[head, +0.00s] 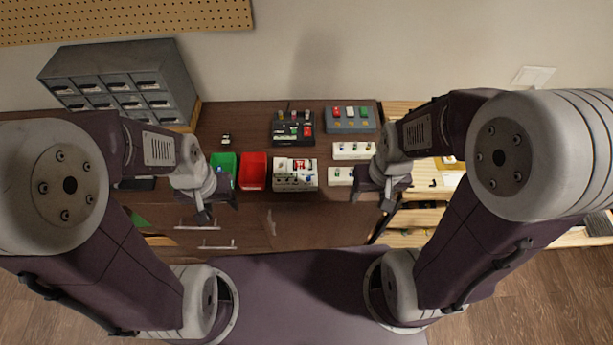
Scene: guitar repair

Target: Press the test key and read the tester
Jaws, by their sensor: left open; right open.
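A white box (295,184) with a red-marked top and small coloured parts stands at the front middle of the brown bench; it may be the tester, but its key and reading are too small to make out. My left gripper (217,206) is open and empty at the bench's front edge, left of the white box and in front of the green bin. My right gripper (376,198) is open and empty at the front edge, right of the white box. Neither gripper touches the box.
A green bin (224,164) and red bin (253,171) stand left of the white box. Behind are a black tray (293,128) and a grey-blue tray (352,119) with coloured parts. Two white blocks (353,151) (340,176) sit at right. A grey drawer cabinet (120,78) stands back left.

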